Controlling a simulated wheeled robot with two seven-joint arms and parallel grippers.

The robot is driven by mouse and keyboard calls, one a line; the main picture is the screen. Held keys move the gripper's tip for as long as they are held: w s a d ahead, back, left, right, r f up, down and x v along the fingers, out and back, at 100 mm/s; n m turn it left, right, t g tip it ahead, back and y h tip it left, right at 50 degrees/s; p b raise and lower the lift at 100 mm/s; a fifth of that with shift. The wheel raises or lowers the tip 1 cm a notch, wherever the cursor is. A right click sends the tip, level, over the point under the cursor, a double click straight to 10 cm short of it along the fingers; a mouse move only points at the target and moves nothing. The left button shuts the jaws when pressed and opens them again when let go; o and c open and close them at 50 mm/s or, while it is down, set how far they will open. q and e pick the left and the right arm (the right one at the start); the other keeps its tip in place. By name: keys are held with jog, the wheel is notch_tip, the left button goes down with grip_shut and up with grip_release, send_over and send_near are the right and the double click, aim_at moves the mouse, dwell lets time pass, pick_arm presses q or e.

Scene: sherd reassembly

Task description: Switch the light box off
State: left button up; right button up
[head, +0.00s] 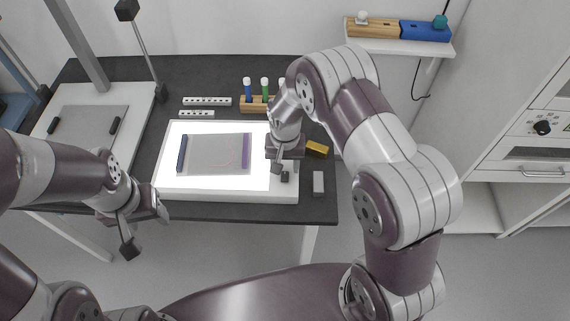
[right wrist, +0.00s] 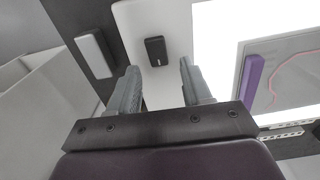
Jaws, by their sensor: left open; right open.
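The light box (head: 228,191) lies on the dark table, and its panel glows bright white. A small black switch (head: 285,177) sits on its white border at the front right corner. The switch also shows in the right wrist view (right wrist: 155,50), just beyond and between my fingertips. My right gripper (right wrist: 158,68) is open and empty over that corner, pointing at the switch; I cannot tell whether it touches. In the head view the right gripper (head: 279,164) partly covers the panel's right edge. My left gripper (head: 146,232) is open and empty in front of the table's front edge.
A grey sheet with dark and purple edge bars (head: 215,155) lies on the panel. A pale grey block (head: 319,182) and a yellow block (head: 317,149) lie right of the box. A wooden rack with coloured tubes (head: 255,104) stands behind. A white stand (head: 140,105) is at left.

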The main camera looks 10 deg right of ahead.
jog(key=shift+f, duration=0.5)
grip_shut()
jog(key=shift+s+t, duration=0.1)
jog(key=shift+t, duration=0.3)
jog(key=f+t+b, duration=0.1)
jog(key=b, duration=0.4)
jog(key=shift+a+f+t+h+b, duration=0.1)
jog(key=shift+a+t+h+b, duration=0.05)
jog(key=shift+t+h+b, duration=0.2)
jog(key=s+r+t+b, duration=0.1)
jog(key=b, duration=0.5)
jog(key=shift+r+t+h+b, duration=0.15)
jog(key=shift+t+h+b, duration=0.1)
jog(key=shift+t+b, duration=0.1)
jog(key=shift+r, duration=0.25)
